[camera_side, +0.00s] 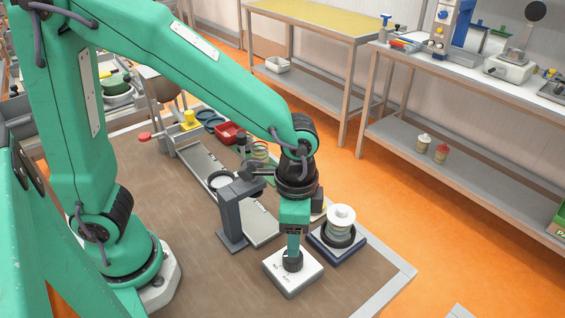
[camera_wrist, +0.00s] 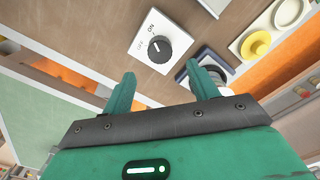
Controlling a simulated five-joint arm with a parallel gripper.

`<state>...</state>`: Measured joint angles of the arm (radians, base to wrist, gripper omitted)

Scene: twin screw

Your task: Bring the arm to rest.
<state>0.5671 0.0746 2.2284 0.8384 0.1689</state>
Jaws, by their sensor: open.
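My gripper (camera_side: 293,243) points straight down over a white switch box (camera_side: 281,275) with a black round knob (camera_side: 292,262). In the side view its fingers are just above or around the knob; I cannot tell whether they touch it. In the wrist view my gripper (camera_wrist: 165,75) has its two green fingers spread apart with nothing between them. The white switch box (camera_wrist: 178,59) there carries ON and OFF marks, and its black knob (camera_wrist: 160,49) shows ahead of the fingers.
A dark base (camera_side: 350,248) with a stacked white spool (camera_side: 341,216) stands close to the right of the box. A grey post (camera_side: 231,222) stands to the left. A long metal rail (camera_side: 205,166) and a red bin (camera_side: 228,133) lie behind. The brown tabletop (camera_side: 205,285) is clear at the front left.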

